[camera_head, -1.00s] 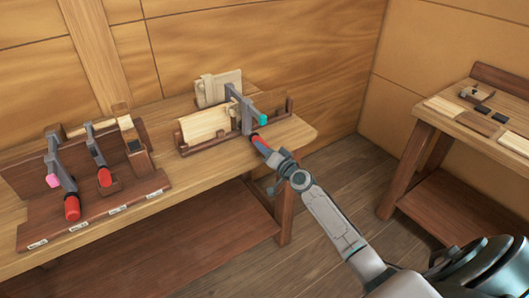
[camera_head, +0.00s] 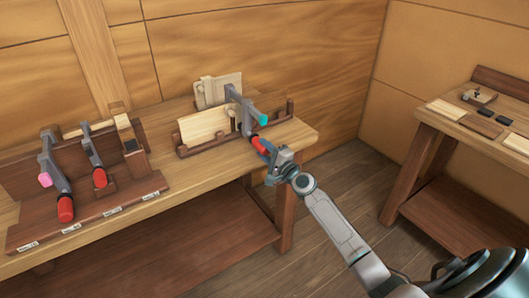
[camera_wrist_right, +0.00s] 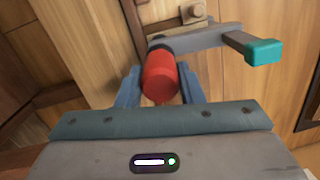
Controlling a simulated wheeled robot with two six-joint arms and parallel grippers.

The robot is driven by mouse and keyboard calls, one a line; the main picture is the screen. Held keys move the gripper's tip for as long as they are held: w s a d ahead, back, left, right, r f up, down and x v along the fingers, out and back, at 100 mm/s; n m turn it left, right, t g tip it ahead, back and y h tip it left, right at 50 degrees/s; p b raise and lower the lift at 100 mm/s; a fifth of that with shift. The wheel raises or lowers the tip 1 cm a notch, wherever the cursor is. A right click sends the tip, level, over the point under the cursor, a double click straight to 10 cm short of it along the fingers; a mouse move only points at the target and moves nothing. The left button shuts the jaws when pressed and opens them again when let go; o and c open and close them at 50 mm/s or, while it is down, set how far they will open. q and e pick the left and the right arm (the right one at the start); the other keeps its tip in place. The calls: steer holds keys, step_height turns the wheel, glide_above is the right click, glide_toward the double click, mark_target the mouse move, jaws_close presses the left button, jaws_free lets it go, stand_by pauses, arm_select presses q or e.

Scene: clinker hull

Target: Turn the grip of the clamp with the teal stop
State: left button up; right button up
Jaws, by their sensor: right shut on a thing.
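The clamp with the teal stop (camera_head: 248,112) stands at the wooden holder on the bench, its grey bar reaching over pale boards. Its teal stop (camera_head: 263,120) also shows in the right wrist view (camera_wrist_right: 264,51). Its red grip (camera_head: 257,143) points toward me and fills the space between my fingers in the wrist view (camera_wrist_right: 160,78). My right gripper (camera_wrist_right: 160,90) is shut on this red grip, one blue finger on each side. In the head view my right gripper (camera_head: 266,150) comes from the lower right. My left gripper is not in view.
A rack (camera_head: 90,220) at the left holds a clamp with a pink stop (camera_head: 46,180) and another red-gripped clamp (camera_head: 97,160). Pale boards (camera_head: 205,126) lie in the holder. A second bench (camera_head: 440,115) stands at the right, with open floor between.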

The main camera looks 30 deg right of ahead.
steer(key=m, duration=0.5)
steer(key=shift+s+f+m, duration=0.1)
steer(key=shift+f+m, duration=0.2)
steer(key=shift+m+b, duration=0.3)
steer(key=shift+m, duration=0.3)
steer(key=o, duration=0.9)
steer(key=shift+o, duration=0.5)
steer(key=shift+s+d+r, duration=0.1)
steer(key=shift+r, duration=0.1)
